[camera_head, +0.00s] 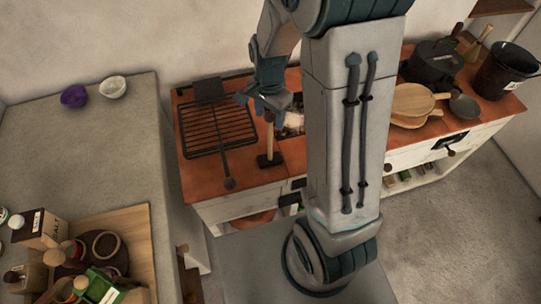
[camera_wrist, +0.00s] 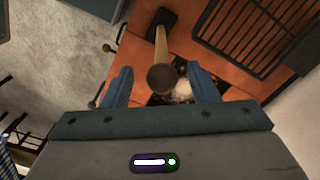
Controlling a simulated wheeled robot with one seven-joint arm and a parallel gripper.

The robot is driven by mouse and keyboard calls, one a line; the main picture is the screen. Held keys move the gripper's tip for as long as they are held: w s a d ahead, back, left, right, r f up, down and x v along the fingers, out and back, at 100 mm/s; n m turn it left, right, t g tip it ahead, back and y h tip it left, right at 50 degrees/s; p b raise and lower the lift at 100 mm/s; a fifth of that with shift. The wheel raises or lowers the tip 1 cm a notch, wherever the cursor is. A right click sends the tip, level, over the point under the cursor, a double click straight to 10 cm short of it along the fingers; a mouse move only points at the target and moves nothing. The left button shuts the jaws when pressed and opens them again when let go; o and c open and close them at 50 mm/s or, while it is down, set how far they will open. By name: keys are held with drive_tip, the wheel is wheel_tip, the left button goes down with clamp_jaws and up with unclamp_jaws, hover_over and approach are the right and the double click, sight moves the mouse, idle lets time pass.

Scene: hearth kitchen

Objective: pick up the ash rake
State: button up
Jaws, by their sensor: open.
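The ash rake (camera_head: 270,138) has a pale wooden handle and a dark flat head, which rests on the terracotta top. Its handle rises toward my gripper (camera_head: 262,103), which hangs just above it in the head view. In the wrist view the ash rake (camera_wrist: 161,46) shows with its round handle end toward the camera. That end appears between the two blue fingers of my gripper (camera_wrist: 159,70), with gaps on both sides. My gripper is open and holds nothing. I cannot tell how far the handle end reaches between the fingers.
A black grill rack (camera_head: 216,128) lies left of the rake, with a long handle toward the front. A bright fire opening (camera_head: 294,120) is just behind the rake. Wooden boards (camera_head: 412,98), a dark pot (camera_head: 435,62) and a black bucket (camera_head: 506,68) stand at the right.

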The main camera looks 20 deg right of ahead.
sight(270, 124)
drive_tip(key=shift+w+d+f+p, duration=0.1)
drive_tip(key=shift+f+p, duration=0.15)
drive_tip(key=shift+f, duration=1)
drive_tip(key=shift+w+f+p, duration=0.1)
drive_tip(key=shift+f+p, duration=0.1)
drive_tip(key=shift+f, duration=1)
drive_tip(key=c, duration=1)
